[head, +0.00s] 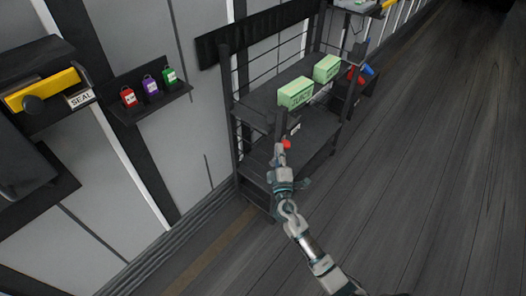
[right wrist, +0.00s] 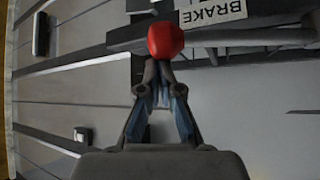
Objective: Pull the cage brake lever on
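The brake lever's red knob (head: 287,144) shows low on the near end of the dark cage (head: 236,120) in the head view. My right gripper (head: 281,160) is just below the knob in the head view. In the right wrist view its fingertips (right wrist: 159,66) are close together at the knob's lower edge, with nothing visible between them. I cannot tell whether they touch it. My left gripper is not in view.
Green boxes (head: 295,93) stand on the cage's upper shelf. A yellow handle (head: 42,90) with a SEAL label is at the far left. Floor to the right (head: 430,150) is clear.

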